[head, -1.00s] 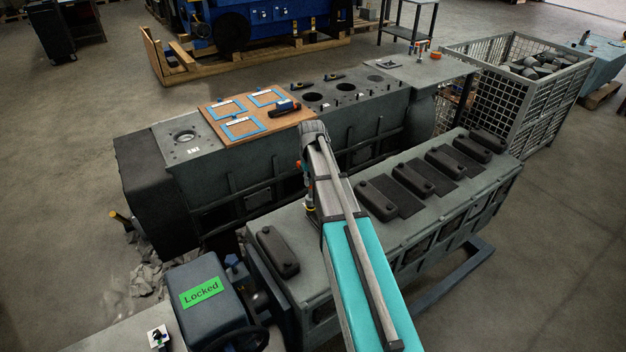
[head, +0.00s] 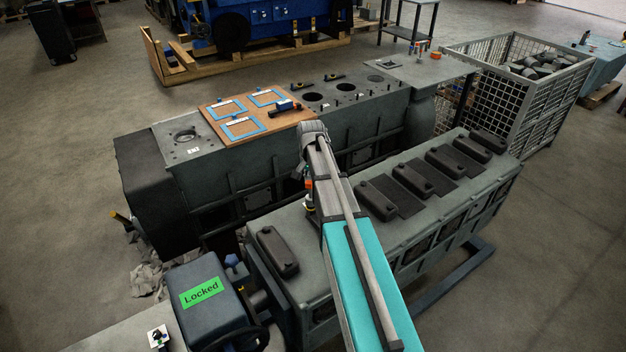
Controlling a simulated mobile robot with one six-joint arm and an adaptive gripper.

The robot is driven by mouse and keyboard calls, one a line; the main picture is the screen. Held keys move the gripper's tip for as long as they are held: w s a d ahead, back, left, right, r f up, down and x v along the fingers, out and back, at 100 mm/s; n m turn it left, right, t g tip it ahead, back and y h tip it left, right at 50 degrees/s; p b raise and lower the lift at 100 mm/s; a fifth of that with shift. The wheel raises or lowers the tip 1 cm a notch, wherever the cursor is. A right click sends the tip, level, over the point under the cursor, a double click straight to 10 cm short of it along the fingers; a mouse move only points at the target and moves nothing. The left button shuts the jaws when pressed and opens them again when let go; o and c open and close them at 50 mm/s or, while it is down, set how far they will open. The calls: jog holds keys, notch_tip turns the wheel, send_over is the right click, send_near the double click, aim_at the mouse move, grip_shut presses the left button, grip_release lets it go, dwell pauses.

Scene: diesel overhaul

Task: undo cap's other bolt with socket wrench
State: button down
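My arm (head: 358,265) reaches up from the bottom of the head view and bends down at its far end, between the two engine blocks. My gripper is hidden behind the arm. A small orange part (head: 308,184) shows just left of the arm, at the gap between the blocks; I cannot tell what it belongs to. The cap, its bolts and the socket wrench cannot be made out. The far engine block (head: 365,130) has round openings on top. The near block (head: 330,285) carries several dark covers.
A wire crate (head: 520,95) of dark parts stands at the right. Floor at lower right is open.

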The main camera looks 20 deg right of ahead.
jog(key=m, duration=0.6)
jog(key=shift+m, duration=0.4)
jog(key=m, duration=1)
jog(key=shift+m, duration=2.7)
jog(key=shift+f, duration=0.15)
jog(key=shift+f+b, duration=0.7)
jog(key=shift+b, duration=0.1)
jog(key=shift+r, duration=0.1)
